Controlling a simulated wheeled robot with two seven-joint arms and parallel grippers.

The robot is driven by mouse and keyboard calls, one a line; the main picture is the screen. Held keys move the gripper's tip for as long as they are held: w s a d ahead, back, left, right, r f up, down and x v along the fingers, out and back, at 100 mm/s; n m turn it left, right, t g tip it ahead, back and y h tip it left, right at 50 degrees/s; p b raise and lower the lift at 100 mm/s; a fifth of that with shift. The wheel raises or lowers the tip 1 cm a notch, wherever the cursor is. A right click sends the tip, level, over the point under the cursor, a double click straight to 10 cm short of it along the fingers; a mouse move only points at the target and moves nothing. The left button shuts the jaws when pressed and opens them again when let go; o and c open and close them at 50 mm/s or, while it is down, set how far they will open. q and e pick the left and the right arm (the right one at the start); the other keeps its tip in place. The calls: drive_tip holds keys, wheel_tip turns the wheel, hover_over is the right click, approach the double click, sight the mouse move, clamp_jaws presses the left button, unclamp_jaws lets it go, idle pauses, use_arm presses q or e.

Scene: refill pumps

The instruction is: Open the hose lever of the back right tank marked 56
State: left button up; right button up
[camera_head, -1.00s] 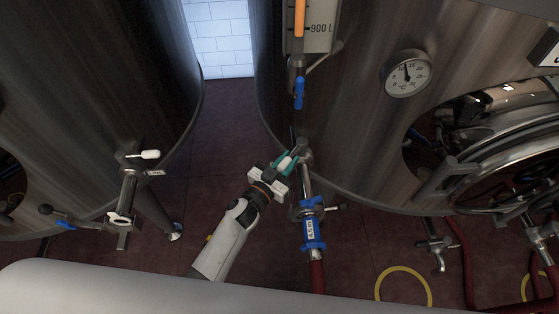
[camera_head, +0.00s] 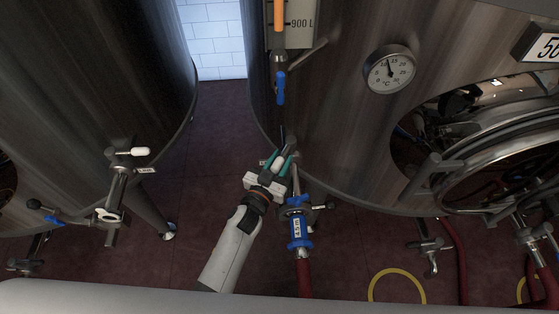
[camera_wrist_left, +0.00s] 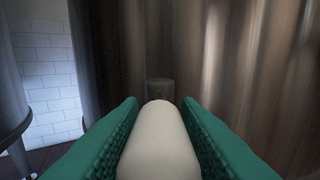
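The tank (camera_head: 340,120) with a dial thermometer is the right steel tank in the head view. Its plate (camera_head: 545,46), cut off by the frame edge, reads 56. The white hose lever (camera_head: 279,163) sits at its lower left, above a blue hose coupling (camera_head: 297,222). My left gripper (camera_head: 278,160) has its green fingers on either side of the lever. In the left wrist view the white lever handle (camera_wrist_left: 159,145) fills the space between the ribbed pads and appears to touch both. The lever's pivot is mostly hidden. My right gripper is not in view.
Another steel tank (camera_head: 90,80) stands at left with its own white-handled valve (camera_head: 130,152). A level gauge (camera_head: 290,20) with a blue-handled valve (camera_head: 281,88) hangs above my gripper. A red hose (camera_head: 304,280) runs down from the coupling. A yellow ring (camera_head: 397,285) lies on the floor.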

use_arm(q)
drive_tip(key=shift+o, duration=0.9)
drive_tip(key=v, duration=1.2)
